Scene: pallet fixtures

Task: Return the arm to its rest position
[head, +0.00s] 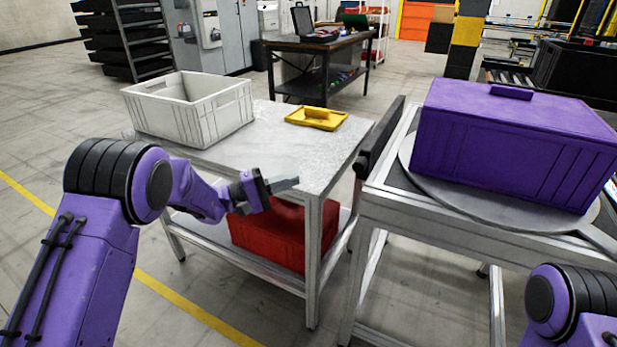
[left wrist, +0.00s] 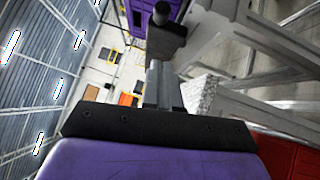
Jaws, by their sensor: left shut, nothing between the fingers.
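My left arm comes in from the left in the head view. Its gripper (head: 284,184) is shut and empty, in front of the near edge of the grey table (head: 262,150). The left wrist view shows the closed fingers (left wrist: 162,88) with nothing between them. My right arm shows only as a purple and black joint at the lower right of the head view; its gripper is out of the frame.
At right, a purple box (head: 500,140) stands on a round plate (head: 452,192) on a metal stand.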

